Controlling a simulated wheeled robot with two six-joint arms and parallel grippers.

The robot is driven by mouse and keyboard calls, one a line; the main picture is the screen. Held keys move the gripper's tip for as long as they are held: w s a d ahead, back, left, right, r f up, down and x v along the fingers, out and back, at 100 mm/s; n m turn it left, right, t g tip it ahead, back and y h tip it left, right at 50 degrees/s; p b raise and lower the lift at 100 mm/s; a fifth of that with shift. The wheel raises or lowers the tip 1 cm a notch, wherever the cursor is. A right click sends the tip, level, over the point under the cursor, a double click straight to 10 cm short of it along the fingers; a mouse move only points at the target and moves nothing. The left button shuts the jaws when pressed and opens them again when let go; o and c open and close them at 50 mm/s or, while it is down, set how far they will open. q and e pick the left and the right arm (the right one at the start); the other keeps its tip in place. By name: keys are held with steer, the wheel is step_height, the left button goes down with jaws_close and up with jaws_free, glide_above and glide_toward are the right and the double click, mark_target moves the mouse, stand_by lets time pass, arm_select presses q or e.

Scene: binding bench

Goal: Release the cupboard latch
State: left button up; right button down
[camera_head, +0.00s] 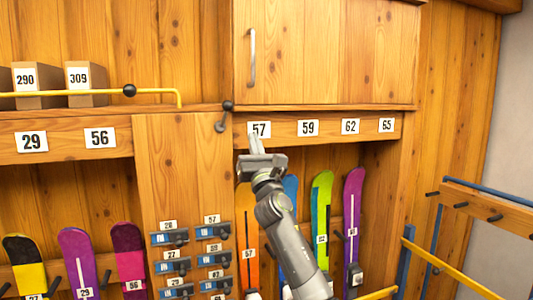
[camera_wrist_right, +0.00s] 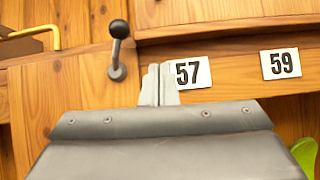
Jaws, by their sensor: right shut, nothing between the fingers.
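The cupboard (camera_head: 330,50) is a wooden box with a vertical metal handle (camera_head: 252,58) at the left of its front. Its front looks shut. The latch (camera_head: 224,114) is a short grey lever with a dark ball at its top, just below the cupboard's lower left corner. In the right wrist view the latch (camera_wrist_right: 118,50) stands upright, left of my fingers. My right gripper (camera_head: 255,143) is shut and empty, in front of the 57 label, right of and a little below the latch. Its fingertips (camera_wrist_right: 158,83) do not touch the latch in the wrist view. My left gripper is not in view.
A yellow rail (camera_head: 150,91) with a dark ball runs before the boxes (camera_head: 87,84) at upper left. Coloured skis (camera_head: 320,225) stand below the numbered board. Blue tagged clips (camera_head: 170,238) hang on the centre panel. A blue and yellow rack (camera_head: 450,270) stands at right.

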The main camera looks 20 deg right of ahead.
steer(key=s+f, duration=0.1)
steer(key=s+d+f, duration=0.2)
steer(key=s, duration=0.1)
steer(key=shift+s+d+p, duration=0.1)
steer(key=shift+d+p, duration=0.15)
steer(key=shift+p, duration=0.1)
